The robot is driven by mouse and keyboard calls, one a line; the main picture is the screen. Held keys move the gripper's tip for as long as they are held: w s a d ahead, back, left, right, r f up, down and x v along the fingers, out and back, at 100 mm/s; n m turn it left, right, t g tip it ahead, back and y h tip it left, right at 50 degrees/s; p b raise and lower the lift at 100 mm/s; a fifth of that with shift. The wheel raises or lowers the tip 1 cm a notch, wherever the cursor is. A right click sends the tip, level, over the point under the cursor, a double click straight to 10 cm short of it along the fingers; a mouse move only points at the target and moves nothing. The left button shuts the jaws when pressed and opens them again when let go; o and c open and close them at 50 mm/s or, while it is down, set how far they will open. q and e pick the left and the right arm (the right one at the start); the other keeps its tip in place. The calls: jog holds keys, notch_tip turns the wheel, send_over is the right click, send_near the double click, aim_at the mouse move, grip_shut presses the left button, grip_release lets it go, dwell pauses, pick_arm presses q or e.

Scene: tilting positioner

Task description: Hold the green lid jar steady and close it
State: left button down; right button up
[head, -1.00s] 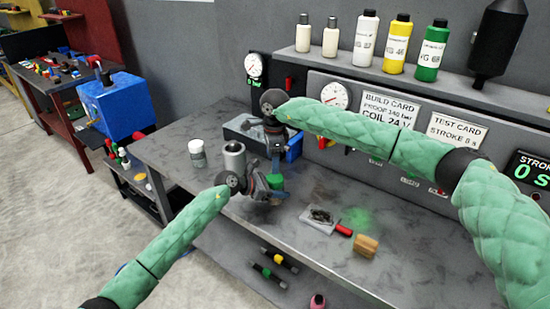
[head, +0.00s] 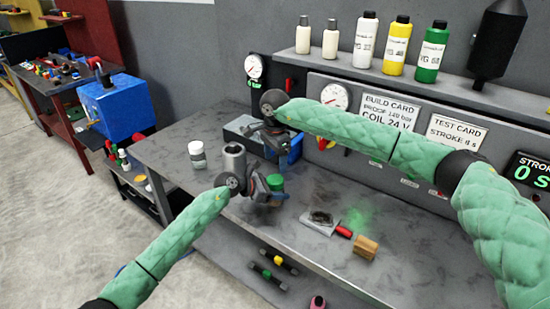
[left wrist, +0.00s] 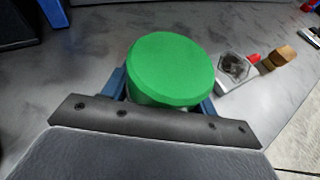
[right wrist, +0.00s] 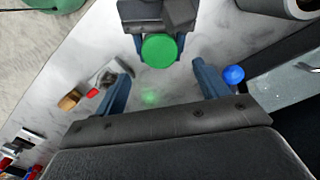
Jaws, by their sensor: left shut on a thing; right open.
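The jar with the green lid (head: 275,182) stands on the grey bench. My left gripper (head: 268,190) is shut around the jar's body below the lid. In the left wrist view the green lid (left wrist: 172,70) sits on top of the jar, between the blue fingers; whether it is screwed tight cannot be told. My right gripper (head: 276,147) is open and empty, above and behind the jar. In the right wrist view the green lid (right wrist: 159,50) shows beyond and between its spread blue fingers.
A grey metal cylinder (head: 235,160) and a white-lidded jar (head: 197,154) stand left of the held jar. A blue-grey bin (head: 243,128) is behind.

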aim_at(275, 179)
jog(key=shift+f, duration=3.75)
jog(key=c, duration=1)
jog(key=m, duration=0.7)
jog(key=o, duration=1)
jog(key=shift+o, duration=0.2)
